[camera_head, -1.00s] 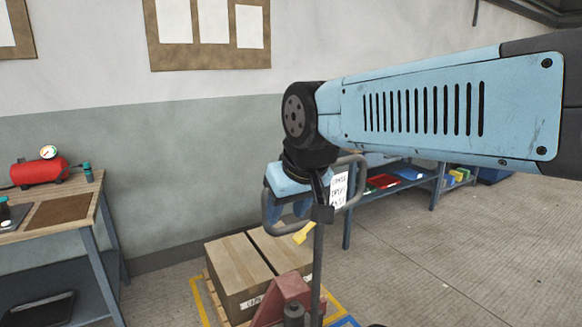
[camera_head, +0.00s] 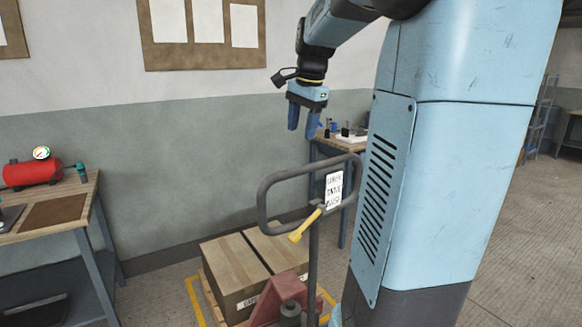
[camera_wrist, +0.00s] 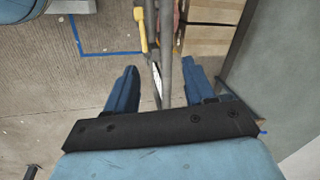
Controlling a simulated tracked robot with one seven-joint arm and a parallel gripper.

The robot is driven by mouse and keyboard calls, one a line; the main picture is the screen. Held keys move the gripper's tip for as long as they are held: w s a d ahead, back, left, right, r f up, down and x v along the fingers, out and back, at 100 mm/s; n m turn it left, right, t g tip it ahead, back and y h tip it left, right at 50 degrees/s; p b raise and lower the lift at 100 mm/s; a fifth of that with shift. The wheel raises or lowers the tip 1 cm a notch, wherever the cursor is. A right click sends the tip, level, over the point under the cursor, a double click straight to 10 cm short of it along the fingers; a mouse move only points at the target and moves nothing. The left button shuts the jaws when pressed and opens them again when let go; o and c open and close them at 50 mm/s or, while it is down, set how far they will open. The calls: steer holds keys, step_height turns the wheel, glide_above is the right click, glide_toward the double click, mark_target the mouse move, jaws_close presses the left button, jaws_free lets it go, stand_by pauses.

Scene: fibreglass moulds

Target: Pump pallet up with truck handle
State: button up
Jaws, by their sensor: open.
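The pallet truck's grey loop handle (camera_head: 268,199) stands upright in the head view, with a yellow lever (camera_head: 305,226) and a white label on it. Its red body (camera_head: 283,297) is low in front of the cardboard box (camera_head: 240,265), which sits on a wooden pallet (camera_head: 210,299). My gripper (camera_head: 304,132) is open and empty, above the handle and apart from it, fingers pointing down. In the wrist view the handle bars (camera_wrist: 166,50) and yellow lever (camera_wrist: 141,28) show beyond and between my open fingers (camera_wrist: 156,82). The forks are hidden.
A workbench (camera_head: 50,218) with a red compressor (camera_head: 32,172) stands at the left. Another bench (camera_head: 340,143) with small items stands behind my arm. Yellow floor tape (camera_head: 194,301) borders the pallet. Floor at the right is clear.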

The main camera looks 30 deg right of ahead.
steer(key=shift+m, duration=0.9)
steer(key=d+x, duration=0.1)
steer(key=x, duration=0.3)
steer(key=w+d+x, duration=0.1)
steer(key=x, duration=0.4)
steer(key=d+x, duration=0.1)
steer(key=x, duration=0.4)
steer(key=shift+w+r, duration=0.15)
steer(key=shift+w, duration=0.2)
steer(key=shift+c, duration=0.4)
jaws_close()
